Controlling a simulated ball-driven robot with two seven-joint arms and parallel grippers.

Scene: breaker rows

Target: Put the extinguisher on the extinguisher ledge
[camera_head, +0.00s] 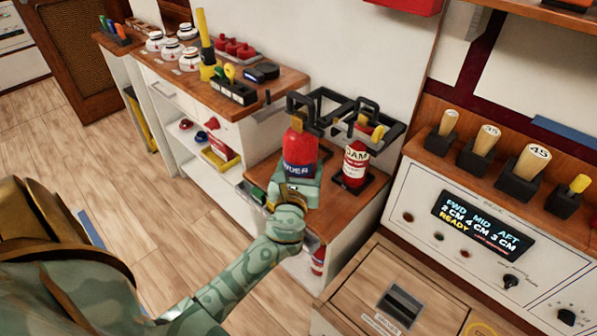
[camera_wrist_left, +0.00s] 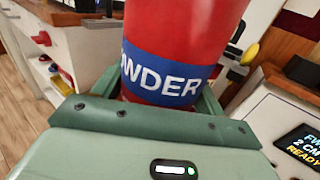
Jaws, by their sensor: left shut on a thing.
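A red extinguisher with a blue band reading "POWDER" (camera_head: 299,150) is held upright in my left gripper (camera_head: 298,182). In the left wrist view the same powder extinguisher (camera_wrist_left: 180,40) fills the space between the fingers of my left gripper (camera_wrist_left: 160,95). The gripper is shut on it around its blue band. A second red extinguisher with a white "FOAM" label (camera_head: 356,160) stands to its right on a dark base on the wooden ledge (camera_head: 352,205). Black frames stand behind both extinguishers. Whether the powder extinguisher's bottom touches the ledge is hidden by my gripper. My right gripper is not in view.
A wooden counter (camera_head: 275,88) further back carries white domes, red knobs and a yellow cylinder. Right of the ledge stands a console with a display (camera_head: 482,226) and wooden-handled pegs (camera_head: 484,140). The floor at left is clear.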

